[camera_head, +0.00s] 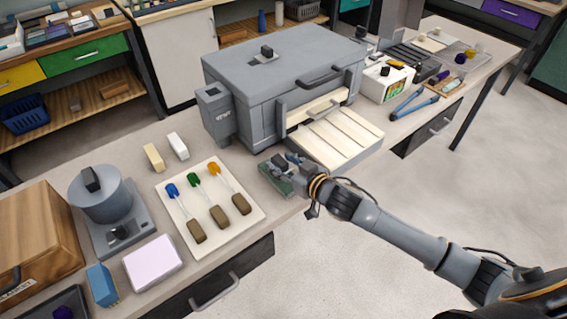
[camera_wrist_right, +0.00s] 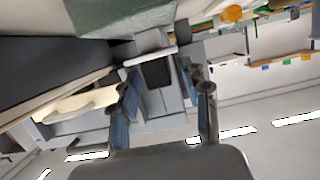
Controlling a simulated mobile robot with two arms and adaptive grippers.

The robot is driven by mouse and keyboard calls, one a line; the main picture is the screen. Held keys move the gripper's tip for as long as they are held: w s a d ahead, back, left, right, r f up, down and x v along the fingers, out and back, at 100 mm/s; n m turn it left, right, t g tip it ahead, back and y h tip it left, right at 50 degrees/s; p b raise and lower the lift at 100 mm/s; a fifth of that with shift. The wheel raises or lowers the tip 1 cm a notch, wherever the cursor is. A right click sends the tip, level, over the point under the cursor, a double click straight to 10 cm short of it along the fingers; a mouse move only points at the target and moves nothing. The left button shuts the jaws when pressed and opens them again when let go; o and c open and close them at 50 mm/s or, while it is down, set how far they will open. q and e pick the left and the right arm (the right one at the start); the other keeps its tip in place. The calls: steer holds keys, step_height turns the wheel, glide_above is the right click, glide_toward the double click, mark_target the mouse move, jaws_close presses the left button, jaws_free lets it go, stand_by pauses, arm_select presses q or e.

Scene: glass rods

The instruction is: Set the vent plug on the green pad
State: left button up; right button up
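The vent plug (camera_wrist_right: 157,73) shows in the right wrist view as a dark grip with a light-edged flange and a grey body beyond it. The green pad (camera_head: 275,181) lies at the table's front edge, left of the furnace tray, and also fills the top of the wrist view (camera_wrist_right: 115,17). In the head view my right gripper (camera_head: 291,163) is over the pad's far right part and hides the plug mostly. Whether plug and pad touch I cannot tell. My left gripper is not in view.
A grey furnace (camera_head: 285,70) with a black knob on top stands behind the gripper. Its cream slatted tray (camera_head: 340,132) is close on the right. A white board (camera_head: 174,207) with three coloured glass rods lies left of the pad.

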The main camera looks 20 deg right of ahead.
steer(key=shift+r, duration=0.25)
steer(key=shift+s+d+f, duration=0.1)
steer(key=shift+s+d, duration=0.05)
steer(key=shift+s, duration=0.2)
steer(key=b+v, duration=0.1)
steer(key=v, duration=1)
steer(key=shift+r, duration=0.25)
